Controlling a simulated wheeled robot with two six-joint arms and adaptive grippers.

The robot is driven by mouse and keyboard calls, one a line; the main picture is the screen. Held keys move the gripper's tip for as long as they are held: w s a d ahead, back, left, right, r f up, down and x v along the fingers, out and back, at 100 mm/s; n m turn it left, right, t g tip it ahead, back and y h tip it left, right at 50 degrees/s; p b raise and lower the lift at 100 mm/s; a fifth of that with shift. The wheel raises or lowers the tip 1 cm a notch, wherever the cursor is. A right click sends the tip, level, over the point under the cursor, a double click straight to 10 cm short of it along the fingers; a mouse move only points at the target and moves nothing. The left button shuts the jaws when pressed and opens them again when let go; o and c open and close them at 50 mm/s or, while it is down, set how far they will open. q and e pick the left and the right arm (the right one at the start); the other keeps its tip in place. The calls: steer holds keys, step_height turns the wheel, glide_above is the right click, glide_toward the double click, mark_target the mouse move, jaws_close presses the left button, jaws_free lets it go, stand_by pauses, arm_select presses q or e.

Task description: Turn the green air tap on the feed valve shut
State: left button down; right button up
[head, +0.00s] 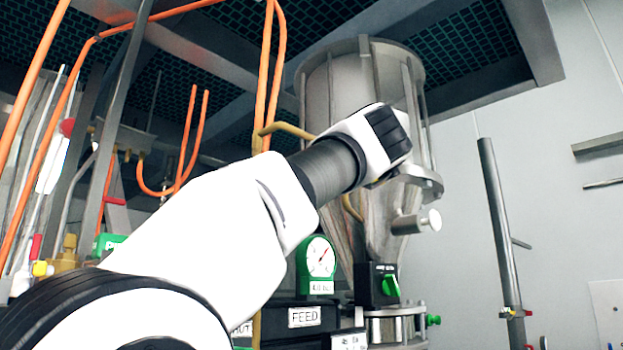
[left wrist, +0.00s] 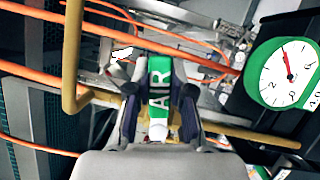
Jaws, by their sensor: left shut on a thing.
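The green air tap handle (left wrist: 159,90), with white "AIR" lettering, lies between the fingers of my left gripper (left wrist: 160,75) in the left wrist view. The fingers are shut on its two sides, and the handle runs up and down in that picture. In the head view my left arm crosses from the lower left to the upper middle. It hides the air tap, and the gripper's fingers do not show there. The "FEED" label (head: 305,317) is on a dark box below my arm. My right gripper is in neither view.
A green-framed gauge (head: 320,257) stands beside the steel hopper (head: 335,90); it also shows close by in the left wrist view (left wrist: 288,74). A black box with a green knob (head: 390,286) is below the hopper. Orange hoses and a yellow pipe (left wrist: 72,60) run near my gripper.

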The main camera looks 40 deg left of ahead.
arm_select(q)
steer(key=shift+f+m+h, duration=0.5)
steer(key=shift+f+m, duration=0.15)
steer(key=shift+m, duration=0.65)
steer(key=c, duration=1.2)
jaws_free()
steer(key=shift+c, duration=0.2)
steer(key=shift+o, duration=1.2)
steer(key=shift+a, duration=0.15)
steer(key=shift+a+f, duration=0.15)
steer(key=shift+d, duration=0.2)
